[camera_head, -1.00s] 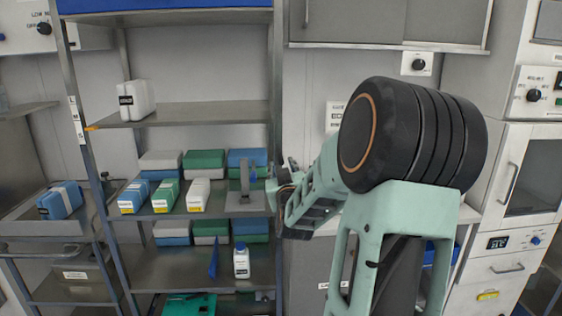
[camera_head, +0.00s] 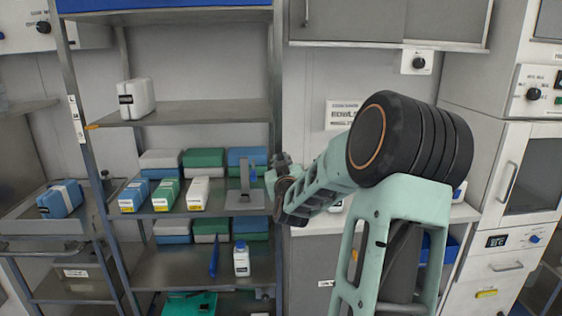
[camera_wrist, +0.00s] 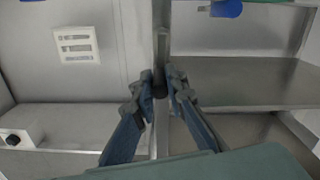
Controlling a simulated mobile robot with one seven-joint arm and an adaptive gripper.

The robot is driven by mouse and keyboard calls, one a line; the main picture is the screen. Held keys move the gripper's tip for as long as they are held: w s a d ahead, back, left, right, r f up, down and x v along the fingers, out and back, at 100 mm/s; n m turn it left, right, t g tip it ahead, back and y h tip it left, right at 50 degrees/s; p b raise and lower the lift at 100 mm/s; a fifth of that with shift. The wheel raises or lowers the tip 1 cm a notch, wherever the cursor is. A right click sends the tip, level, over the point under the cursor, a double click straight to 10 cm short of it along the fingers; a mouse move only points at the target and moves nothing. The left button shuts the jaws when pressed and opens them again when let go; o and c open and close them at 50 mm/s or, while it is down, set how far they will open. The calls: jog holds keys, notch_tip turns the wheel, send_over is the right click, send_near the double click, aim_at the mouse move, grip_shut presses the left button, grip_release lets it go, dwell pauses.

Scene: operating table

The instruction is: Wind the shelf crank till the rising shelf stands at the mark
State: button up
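A shelf (camera_head: 200,112) in the metal rack carries one white box and stands level with an orange mark (camera_head: 92,127) on the left post. My gripper (camera_head: 282,166) is at the rack's right front post, at the height of the middle shelf. In the wrist view my gripper (camera_wrist: 161,80) has its fingertips close together, one on each side of a small dark piece (camera_wrist: 160,90) in front of the post. This piece may be the crank's handle. I cannot tell whether the fingers press on it. The rest of the crank is hidden or too small to make out.
The middle shelf holds several blue, green and white boxes (camera_head: 166,194) and a grey stand (camera_head: 244,198) close to my gripper. A white bottle (camera_head: 241,260) stands on the shelf below. A labelled wall plate (camera_head: 343,114) and a counter lie right of the post.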

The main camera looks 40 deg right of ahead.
jog(key=shift+w+a+f+n+b, duration=0.15)
jog(key=shift+n+b, duration=0.15)
jog(key=shift+b, duration=0.7)
grip_shut()
jog(key=shift+f+b, duration=0.1)
jog(key=shift+b, duration=0.45)
jog(key=shift+w+a+f+n+b, duration=0.35)
jog(key=shift+a+f+n+b, duration=0.2)
jog(key=shift+n+b, duration=1.95)
jog(key=shift+w+a+f+n+b, duration=0.4)
jog(key=shift+a+n+b, duration=0.25)
jog(key=shift+n+b, duration=1.75)
jog(key=shift+w+a+f+n+b, duration=0.3)
jog(key=shift+a+f+n+b, duration=0.3)
jog(key=shift+n+b, duration=1.9)
jog(key=shift+n, duration=0.4)
jog(key=o, duration=0.8)
grip_release()
jog(key=shift+r, duration=0.1)
